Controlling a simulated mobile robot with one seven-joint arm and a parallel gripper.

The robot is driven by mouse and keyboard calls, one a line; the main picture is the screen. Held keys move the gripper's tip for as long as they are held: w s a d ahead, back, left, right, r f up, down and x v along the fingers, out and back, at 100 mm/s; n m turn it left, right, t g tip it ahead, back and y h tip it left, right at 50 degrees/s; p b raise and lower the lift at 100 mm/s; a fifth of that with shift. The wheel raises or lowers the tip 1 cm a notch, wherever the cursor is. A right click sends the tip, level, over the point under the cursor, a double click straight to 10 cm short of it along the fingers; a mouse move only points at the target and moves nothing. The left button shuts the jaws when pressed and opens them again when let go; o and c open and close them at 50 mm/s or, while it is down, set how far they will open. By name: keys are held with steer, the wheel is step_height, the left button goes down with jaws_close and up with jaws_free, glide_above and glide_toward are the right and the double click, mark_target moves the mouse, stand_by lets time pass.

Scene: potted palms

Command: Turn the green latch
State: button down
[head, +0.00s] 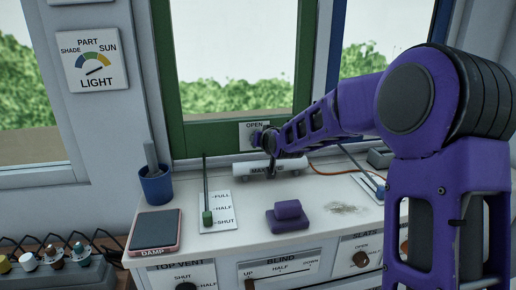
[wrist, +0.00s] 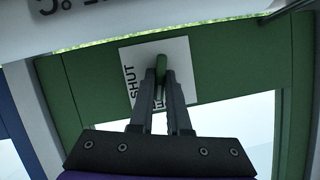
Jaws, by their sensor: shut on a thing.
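The green latch (wrist: 161,66) is a short rounded green handle on a white plate (wrist: 182,52) fixed to the green window frame. In the wrist view the word SHUT reads sideways on the plate, and other lettering is partly hidden by the fingers. My gripper (wrist: 160,85) is shut on the latch, with one finger on each side of it. In the head view my gripper (head: 257,138) is at the plate (head: 247,127), just below the word OPEN. It hides the latch there.
The blue post (head: 335,50) stands right of the green frame (head: 205,138).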

steer(key=shift+a+n+h+b, duration=0.15)
steer(key=shift+n+h+b, duration=0.2)
steer(key=shift+n+h, duration=0.4)
steer(key=shift+f+n, duration=0.1)
steer(key=shift+n, duration=0.25)
steer(key=c, duration=0.9)
jaws_free()
